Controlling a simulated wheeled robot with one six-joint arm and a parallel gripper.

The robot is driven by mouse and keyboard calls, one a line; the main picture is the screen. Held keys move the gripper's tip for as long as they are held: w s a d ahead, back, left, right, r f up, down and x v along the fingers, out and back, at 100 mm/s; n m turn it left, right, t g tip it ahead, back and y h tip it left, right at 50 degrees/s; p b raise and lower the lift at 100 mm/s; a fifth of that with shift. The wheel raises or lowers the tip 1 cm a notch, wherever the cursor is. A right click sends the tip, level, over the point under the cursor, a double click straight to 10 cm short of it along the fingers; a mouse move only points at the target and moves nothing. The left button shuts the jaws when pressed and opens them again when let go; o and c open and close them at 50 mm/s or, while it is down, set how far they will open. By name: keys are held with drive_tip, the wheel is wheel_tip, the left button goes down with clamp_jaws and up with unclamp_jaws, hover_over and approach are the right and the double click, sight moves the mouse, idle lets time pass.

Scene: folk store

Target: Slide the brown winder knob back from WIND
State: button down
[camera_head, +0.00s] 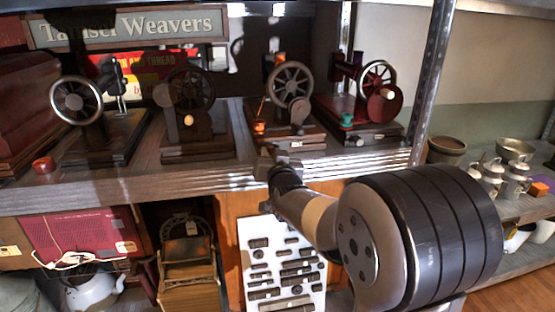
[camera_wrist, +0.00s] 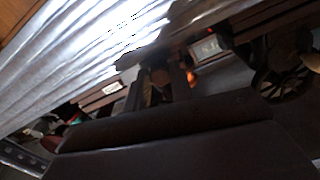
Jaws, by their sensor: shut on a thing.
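My gripper (camera_head: 283,164) is at the front edge of the shelf, just below the base of the third sewing machine from the left (camera_head: 290,95). In the wrist view its fingers (camera_wrist: 160,80) are closed around a small, dark brownish piece, the winder knob (camera_wrist: 160,75), which is mostly hidden between them. In the head view the gripper covers the knob. A small pale label (camera_wrist: 208,46) with partly readable letters is beside the fingers in the wrist view. The knob's exact position along its slide cannot be told.
Other old sewing machines stand on the same shelf, at the far left (camera_head: 77,103), left of centre (camera_head: 190,92) and right (camera_head: 372,85). A metal post (camera_head: 432,75) rises at the right. A white board with dark pieces (camera_head: 257,250) is below the shelf.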

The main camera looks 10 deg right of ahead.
drive_tip(key=shift+a, duration=0.15)
drive_tip(key=c, duration=1.2)
unclamp_jaws()
drive_tip(key=shift+a, duration=0.15)
drive_tip(key=shift+c, duration=0.2)
drive_tip(key=shift+s, duration=0.1)
drive_tip(key=s+b, duration=0.2)
drive_tip(key=s, duration=0.8)
drive_tip(key=shift+s, duration=0.3)
drive_tip(key=shift+w, duration=0.1)
drive_tip(key=w+p, duration=0.2)
drive_tip(key=w, duration=0.8)
drive_tip(key=shift+w, duration=0.35)
drive_tip(key=shift+s, duration=0.15)
